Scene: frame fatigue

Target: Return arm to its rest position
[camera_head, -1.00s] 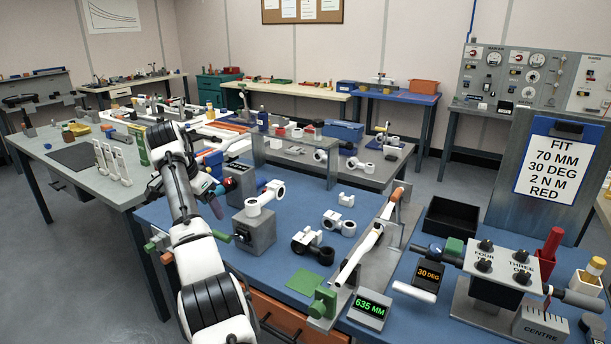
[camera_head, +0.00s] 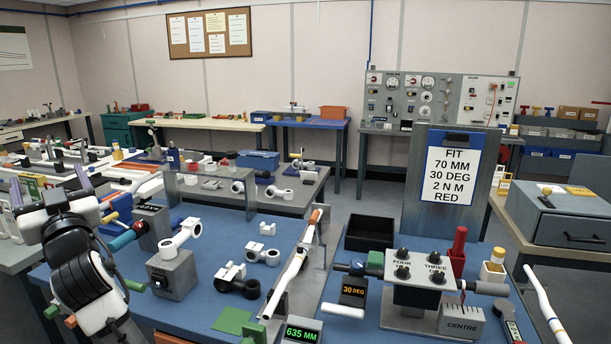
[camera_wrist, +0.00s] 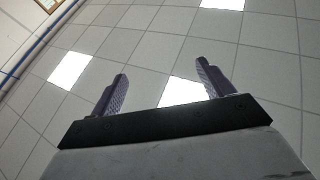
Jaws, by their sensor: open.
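My gripper (camera_wrist: 163,88) shows in the wrist view with its two ridged fingers spread wide apart. Nothing is between them. The wrist view looks up at the ceiling tiles and bright light panels (camera_wrist: 186,92), so the gripper points upward. In the head view my white and black arm is folded at the left, over the left end of the blue bench (camera_head: 205,318).
The bench holds a white tube in a fixture (camera_head: 290,283), a 635 MM display (camera_head: 300,333), a black tray (camera_head: 369,233) and a control box with knobs (camera_head: 418,268). A sign board (camera_head: 450,175) stands behind. Other benches line the walls.

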